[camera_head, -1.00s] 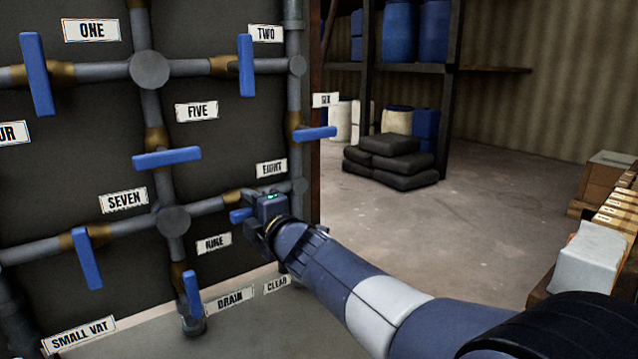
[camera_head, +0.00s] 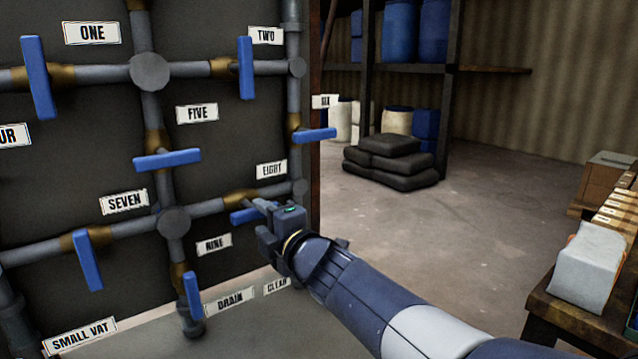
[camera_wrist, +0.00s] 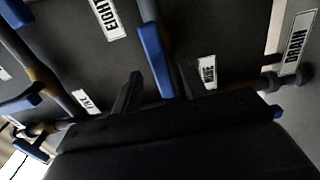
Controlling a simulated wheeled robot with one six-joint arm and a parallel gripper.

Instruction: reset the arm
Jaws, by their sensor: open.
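My gripper (camera_head: 264,212) is at the end of my arm, in front of the panel's lower right, by the blue handle (camera_head: 243,215) of valve EIGHT. That handle lies roughly level, along its pipe, and my gripper hides its right end. In the wrist view, my two dark fingers (camera_wrist: 158,88) stand apart, with a long blue handle (camera_wrist: 154,60) showing between them. Whether they touch it I cannot tell. The fingers are open.
Other blue handles are close by: SIX (camera_head: 315,135), FIVE (camera_head: 167,159), SEVEN (camera_head: 88,260) and NINE (camera_head: 192,295). A bench (camera_head: 545,300) with a pale block (camera_head: 588,268) stands at right. Dark sacks (camera_head: 390,160) lie behind. The middle floor is open.

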